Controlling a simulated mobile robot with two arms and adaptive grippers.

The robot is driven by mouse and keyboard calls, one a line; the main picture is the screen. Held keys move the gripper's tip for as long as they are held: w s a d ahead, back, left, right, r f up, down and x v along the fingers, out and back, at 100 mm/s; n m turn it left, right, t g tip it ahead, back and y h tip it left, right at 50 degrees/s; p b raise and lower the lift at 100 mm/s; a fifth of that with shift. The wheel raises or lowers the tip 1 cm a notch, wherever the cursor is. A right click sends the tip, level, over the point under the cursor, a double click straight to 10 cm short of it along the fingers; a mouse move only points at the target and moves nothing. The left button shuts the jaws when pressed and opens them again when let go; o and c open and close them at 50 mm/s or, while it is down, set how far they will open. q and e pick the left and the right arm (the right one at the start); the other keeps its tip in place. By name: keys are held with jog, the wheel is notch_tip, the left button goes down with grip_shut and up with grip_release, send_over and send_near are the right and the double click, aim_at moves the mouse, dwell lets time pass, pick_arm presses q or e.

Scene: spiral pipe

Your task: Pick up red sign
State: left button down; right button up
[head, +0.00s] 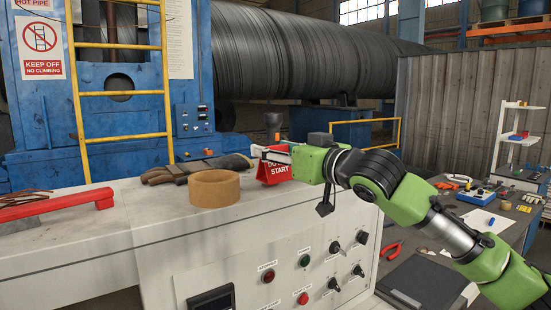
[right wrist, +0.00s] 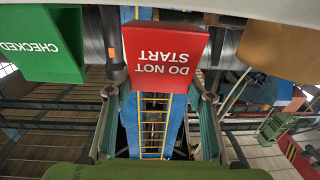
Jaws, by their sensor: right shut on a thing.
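The red sign (head: 273,172) with white "DO NOT START" lettering is at the far right end of the white console top in the head view. My right gripper (head: 272,153) is shut on its upper part. In the right wrist view the sign (right wrist: 165,45) appears upside down between the two fingers. I cannot tell whether its lower edge touches the console. My left gripper is not in view.
A green "CHECKED" sign (right wrist: 45,45) is close to the red sign in the wrist view. A cluttered workbench (head: 505,229) stands at right.

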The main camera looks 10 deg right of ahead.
jog(key=s+d+r+b, duration=0.3)
jog(key=s+d+r, duration=0.6)
jog(key=d+r, duration=0.1)
jog(key=shift+s+r, duration=0.4)
jog(key=shift+r, duration=0.35)
